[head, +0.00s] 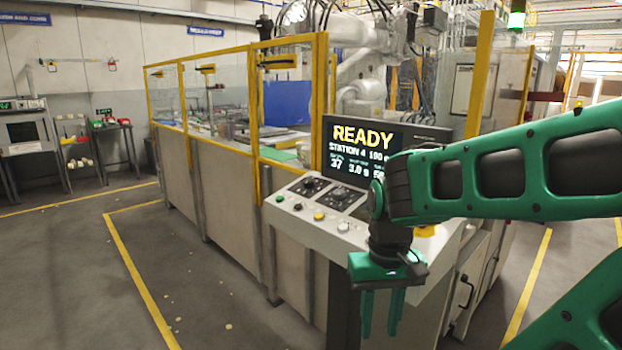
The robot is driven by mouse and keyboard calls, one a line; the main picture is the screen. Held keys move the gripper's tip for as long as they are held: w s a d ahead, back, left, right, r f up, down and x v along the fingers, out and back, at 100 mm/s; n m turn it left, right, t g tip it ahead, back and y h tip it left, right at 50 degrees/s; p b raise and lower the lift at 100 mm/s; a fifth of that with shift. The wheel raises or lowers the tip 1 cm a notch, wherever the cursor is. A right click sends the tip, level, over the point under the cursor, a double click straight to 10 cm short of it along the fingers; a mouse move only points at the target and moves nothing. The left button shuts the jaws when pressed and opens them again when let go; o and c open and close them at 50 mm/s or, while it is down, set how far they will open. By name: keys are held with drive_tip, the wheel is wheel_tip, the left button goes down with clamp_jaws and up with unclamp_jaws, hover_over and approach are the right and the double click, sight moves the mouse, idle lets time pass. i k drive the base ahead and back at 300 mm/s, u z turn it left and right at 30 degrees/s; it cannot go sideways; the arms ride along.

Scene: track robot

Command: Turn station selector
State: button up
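A slanted grey console (318,235) stands in front of the fenced cell. On it are two black panels with dark knobs, a left panel (309,185) and a right panel (339,198). The knobs are too small to tell which is the station selector or where it points. A screen (365,150) behind them reads "READY" and "STATION 4". My green gripper (382,327) hangs pointing down in front of the console's right part, to the right of the panels and apart from them. Its two fingers are spread with an empty gap. My arm hides the screen's right part.
Several small coloured buttons, one yellow (319,216), line the console's front edge. A yellow-framed fence (255,120) stands behind. Work tables (113,148) stand at the far left. The floor (70,265) at left is clear.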

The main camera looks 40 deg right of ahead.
sight(308, 183)
drive_tip(key=i, duration=0.9)
drive_tip(key=u, duration=0.1)
